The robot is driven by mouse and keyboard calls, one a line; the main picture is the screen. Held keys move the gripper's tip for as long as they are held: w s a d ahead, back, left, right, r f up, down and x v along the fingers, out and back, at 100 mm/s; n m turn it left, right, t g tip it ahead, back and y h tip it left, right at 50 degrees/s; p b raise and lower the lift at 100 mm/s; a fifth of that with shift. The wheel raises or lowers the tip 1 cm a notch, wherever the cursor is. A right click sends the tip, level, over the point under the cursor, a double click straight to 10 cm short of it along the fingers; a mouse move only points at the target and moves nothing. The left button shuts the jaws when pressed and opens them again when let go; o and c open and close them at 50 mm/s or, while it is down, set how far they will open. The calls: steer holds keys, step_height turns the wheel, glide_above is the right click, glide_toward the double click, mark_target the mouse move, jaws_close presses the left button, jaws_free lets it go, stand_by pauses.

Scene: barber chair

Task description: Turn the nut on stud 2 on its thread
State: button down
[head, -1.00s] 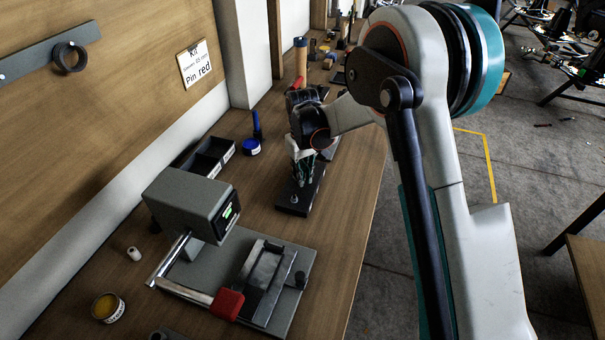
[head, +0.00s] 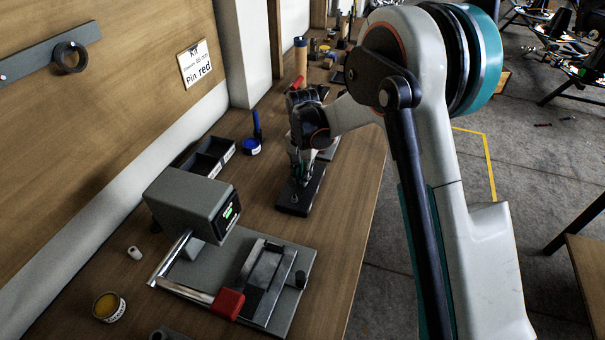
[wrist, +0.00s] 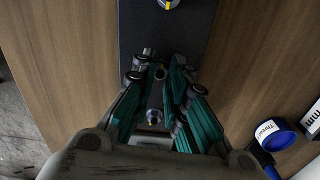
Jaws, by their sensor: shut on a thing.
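A long black plate (head: 312,195) lies on the bench and carries metal studs. The near stud (head: 294,198) stands clear of my gripper (head: 300,180), which points down over the plate. In the wrist view my gripper (wrist: 161,66) has its fingers closed in around a small nut on a stud (wrist: 160,73). The fingers and the small size hide most of that nut, and no stud number is readable.
A grey device with a lit display (head: 190,205) and a clamp base with a red block (head: 228,303) stand in front. Bare wood lies right of the plate.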

steer(key=m, duration=0.6)
steer(key=shift+w, duration=0.1)
steer(key=m, duration=0.6)
steer(key=shift+m, duration=0.4)
steer(key=m, duration=1.2)
steer(key=shift+m, duration=0.3)
steer(key=c, duration=1.5)
jaws_free()
steer(key=shift+c, duration=0.2)
